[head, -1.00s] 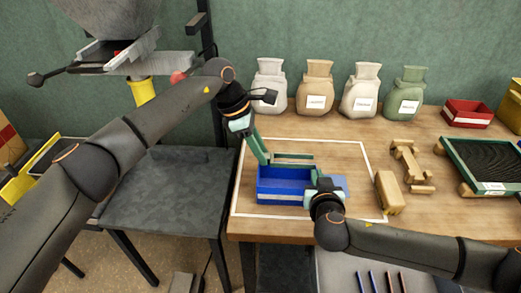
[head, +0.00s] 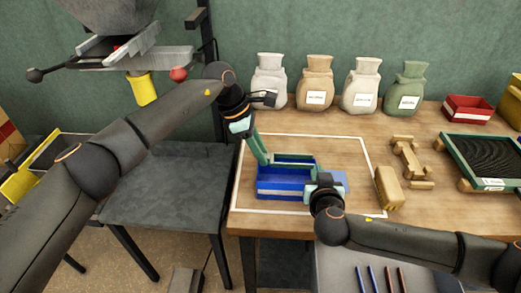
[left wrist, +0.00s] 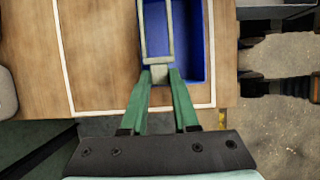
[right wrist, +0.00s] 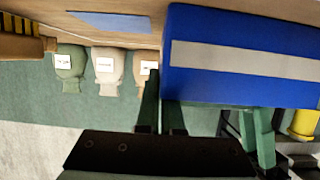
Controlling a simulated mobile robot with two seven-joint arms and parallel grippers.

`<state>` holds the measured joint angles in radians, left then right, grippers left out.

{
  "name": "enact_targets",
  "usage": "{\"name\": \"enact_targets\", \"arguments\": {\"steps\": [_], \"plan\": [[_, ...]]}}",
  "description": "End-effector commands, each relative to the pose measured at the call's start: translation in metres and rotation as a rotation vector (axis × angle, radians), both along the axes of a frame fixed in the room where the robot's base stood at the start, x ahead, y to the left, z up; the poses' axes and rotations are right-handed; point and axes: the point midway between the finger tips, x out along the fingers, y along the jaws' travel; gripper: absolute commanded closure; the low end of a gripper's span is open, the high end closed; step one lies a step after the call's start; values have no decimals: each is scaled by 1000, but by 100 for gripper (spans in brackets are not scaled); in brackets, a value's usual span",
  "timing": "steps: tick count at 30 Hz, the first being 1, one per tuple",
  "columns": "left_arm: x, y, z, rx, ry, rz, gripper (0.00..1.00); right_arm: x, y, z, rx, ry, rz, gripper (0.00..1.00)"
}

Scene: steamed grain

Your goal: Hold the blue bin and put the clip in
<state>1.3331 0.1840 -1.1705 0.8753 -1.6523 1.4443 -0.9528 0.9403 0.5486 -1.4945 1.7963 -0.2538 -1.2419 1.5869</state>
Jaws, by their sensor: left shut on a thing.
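The blue bin (head: 280,183), with a pale strip on its front, stands on the table inside the white outline. My left gripper (head: 266,160) is shut on one end of the clip (left wrist: 144,30), a pale rectangular frame. The clip lies level over the bin's opening, its far part seemingly within the rim; whether it touches the floor is unclear. My right gripper (right wrist: 161,98) is at the bin's right end, its narrowly spaced fingers astride the end wall. One finger is partly hidden behind the wall. The bin also fills the upper right wrist view (right wrist: 240,85).
A flat blue patch (head: 338,179) lies behind my right gripper. A wooden block (head: 388,187) and a wooden stand (head: 408,160) are to the right, beside a green-framed tray (head: 460,150). Several sacks (head: 316,85) and a red box (head: 467,108) line the back.

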Motion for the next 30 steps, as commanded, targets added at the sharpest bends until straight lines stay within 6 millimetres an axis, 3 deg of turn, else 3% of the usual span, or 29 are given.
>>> {"name": "enact_targets", "arguments": {"steps": [9, 10, 19, 30], "plan": [[-1, 2, -14, 12, 7, 0, 100, 0, 0, 0, 1, 0, 1, 100], [-1, 2, -13, 12, 5, 0, 70, 0, 0, 0, 1, 0, 1, 100], [-1, 2, -13, 12, 4, 3, 36, 0, 1, 1, 1, -2, 3, 100], [1, 4, -14, 13, 2, 8, 36, -1, 2, 1, 2, -3, 7, 100]]}}
